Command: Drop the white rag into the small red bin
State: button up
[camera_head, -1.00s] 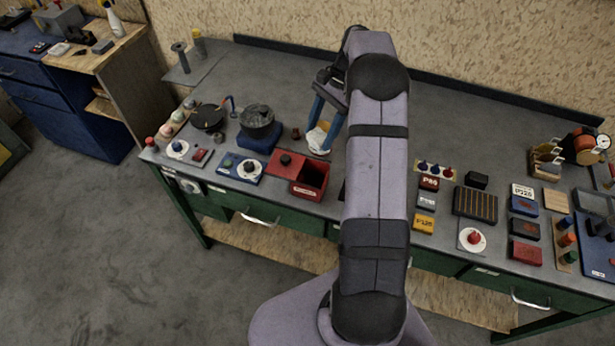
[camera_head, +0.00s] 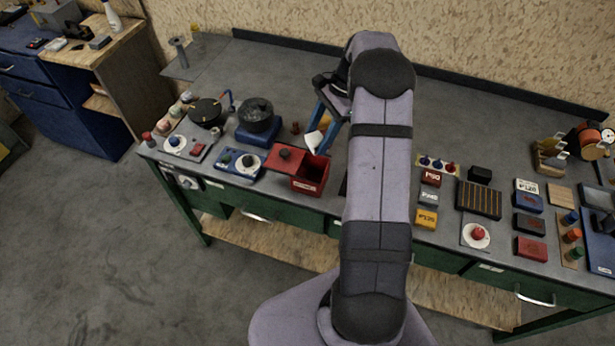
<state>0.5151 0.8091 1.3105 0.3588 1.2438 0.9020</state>
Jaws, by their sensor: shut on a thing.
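The small red bin (camera_head: 310,184) stands at the front edge of the bench, open at the top, with a red lid (camera_head: 286,157) set off to its left side. My gripper (camera_head: 321,138) has blue fingers pointing down and is shut on the white rag (camera_head: 313,142). The rag hangs between the fingertips, just behind the bin's opening in the picture. Its height above the bench is hard to tell. My arm hides part of the bench to the right of the bin.
A dark pot (camera_head: 256,115) on a blue base and a dark pan (camera_head: 207,112) stand left of the gripper. A panel with a white dial (camera_head: 248,161) lies left of the bin. Sanding blocks (camera_head: 428,198) lie right of my arm. The back of the bench is clear.

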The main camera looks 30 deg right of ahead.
jog(key=shift+f+b, duration=1)
jog(key=shift+f, duration=0.6)
jog(key=o, duration=1.1)
jog(key=shift+r, duration=0.1)
jog(key=shift+d+r+b, duration=0.3)
jog(key=shift+r, duration=0.15)
jog(key=shift+b+v, duration=0.9)
jog(key=shift+v, duration=2.2)
